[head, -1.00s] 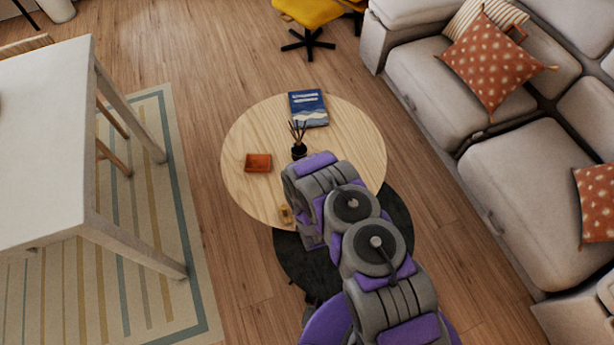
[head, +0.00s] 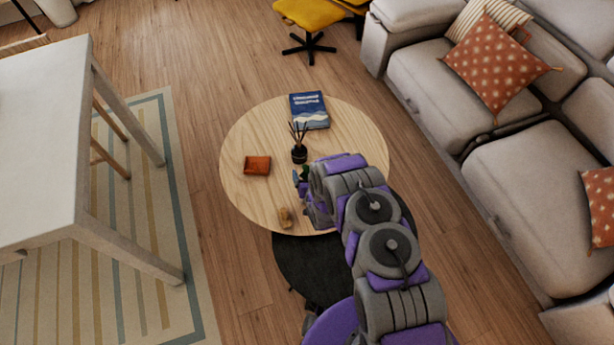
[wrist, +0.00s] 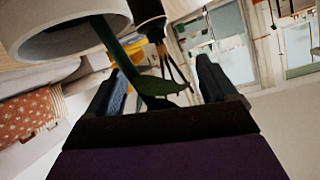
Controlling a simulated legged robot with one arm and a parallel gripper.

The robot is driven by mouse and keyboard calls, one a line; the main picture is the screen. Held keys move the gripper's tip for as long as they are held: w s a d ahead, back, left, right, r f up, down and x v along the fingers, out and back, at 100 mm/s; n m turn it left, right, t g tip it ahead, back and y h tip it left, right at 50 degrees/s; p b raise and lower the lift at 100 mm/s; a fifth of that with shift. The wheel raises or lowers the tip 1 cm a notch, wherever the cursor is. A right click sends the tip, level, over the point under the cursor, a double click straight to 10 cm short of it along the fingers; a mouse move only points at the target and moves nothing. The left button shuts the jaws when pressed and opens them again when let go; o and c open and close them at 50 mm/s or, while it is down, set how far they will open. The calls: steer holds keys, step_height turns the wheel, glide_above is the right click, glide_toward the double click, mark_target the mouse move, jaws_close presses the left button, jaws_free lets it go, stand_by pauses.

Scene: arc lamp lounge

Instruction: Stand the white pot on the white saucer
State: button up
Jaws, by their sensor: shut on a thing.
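The white pot (wrist: 65,35) shows large at the upper left of the upside-down wrist view, its round rim towards me. A green stem and leaf (wrist: 158,85) come from it and lie between my gripper's fingers (wrist: 160,80). My gripper is shut on this plant; the exact contact is unclear. In the head view my gripper (head: 303,186) is over the right part of the round wooden table (head: 240,195), with a bit of green beside it. My arm hides most of the pot there, and I cannot tell whether it touches the table. I cannot make out the white saucer.
On the table are a black reed diffuser (head: 299,154), an orange-red tray (head: 257,166), a blue book (head: 309,110) and a small tan object (head: 286,218). A dark round low table (head: 300,262) adjoins. A sofa (head: 535,170) stands right, a white table (head: 40,150) left.

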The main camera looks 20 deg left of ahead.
steer(key=o, duration=1.2)
steer(key=shift+a, duration=0.3)
steer(key=shift+s+d+r, duration=0.15)
steer(key=shift+s+d, duration=0.1)
steer(key=shift+d, duration=0.15)
steer(key=p+v, duration=0.3)
steer(key=v, duration=0.8)
steer(key=shift+s, duration=0.2)
